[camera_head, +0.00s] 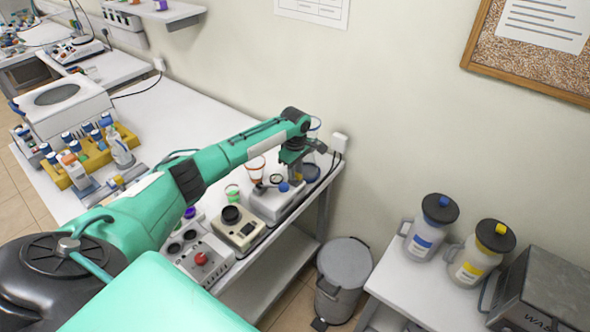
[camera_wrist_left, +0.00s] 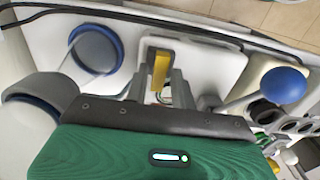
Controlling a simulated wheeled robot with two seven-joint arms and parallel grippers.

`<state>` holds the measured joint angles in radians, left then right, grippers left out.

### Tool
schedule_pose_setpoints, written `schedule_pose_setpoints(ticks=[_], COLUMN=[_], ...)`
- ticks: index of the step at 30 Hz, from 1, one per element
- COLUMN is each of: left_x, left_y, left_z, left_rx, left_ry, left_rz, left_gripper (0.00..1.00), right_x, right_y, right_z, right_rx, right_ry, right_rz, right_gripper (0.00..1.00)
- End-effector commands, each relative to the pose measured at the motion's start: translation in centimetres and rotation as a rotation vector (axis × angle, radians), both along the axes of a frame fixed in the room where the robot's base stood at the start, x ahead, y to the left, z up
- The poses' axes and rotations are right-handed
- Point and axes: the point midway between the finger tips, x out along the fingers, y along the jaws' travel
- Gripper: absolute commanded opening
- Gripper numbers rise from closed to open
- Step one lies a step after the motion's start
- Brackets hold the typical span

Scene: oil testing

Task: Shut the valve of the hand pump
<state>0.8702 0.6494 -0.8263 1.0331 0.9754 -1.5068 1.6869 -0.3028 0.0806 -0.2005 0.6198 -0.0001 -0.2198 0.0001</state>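The hand pump (camera_head: 268,207) is a whitish unit near the right end of the long bench. Its lever ends in a blue ball (camera_head: 284,187), which also shows at the right in the left wrist view (camera_wrist_left: 284,85). My left gripper (camera_head: 290,176) reaches down over the far side of the pump. In the left wrist view its two grey fingers (camera_wrist_left: 160,92) are apart, with the yellow part between or just beyond them. Contact is unclear. My right gripper is out of view.
A blue-rimmed cup (camera_wrist_left: 93,48) stands left of the fingers. A beige device with a black knob (camera_head: 238,228) and a box with a red knob (camera_head: 204,262) stand nearer. A grey bin (camera_head: 343,275) and a side table with jugs (camera_head: 425,230) are at right.

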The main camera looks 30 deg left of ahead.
Motion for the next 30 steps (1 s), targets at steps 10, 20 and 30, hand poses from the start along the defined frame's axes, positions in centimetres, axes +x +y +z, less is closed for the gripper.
schedule_pose_setpoints(ticks=[10, 20, 30], left_x=[0.0, 0.0, -0.1], left_y=[0.0, 0.0, 0.0], left_z=[0.1, 0.2, 0.2], left_rx=[0.000, -0.001, -0.003], left_ry=[0.000, 0.001, 0.002], left_rz=[-0.003, -0.116, -0.410], left_gripper=[0.00, 0.00, 0.00], right_x=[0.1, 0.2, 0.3], right_y=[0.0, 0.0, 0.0], right_z=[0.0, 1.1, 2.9], right_rx=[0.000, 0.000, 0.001], right_ry=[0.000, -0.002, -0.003], right_rz=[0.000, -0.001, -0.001], right_gripper=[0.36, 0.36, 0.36])
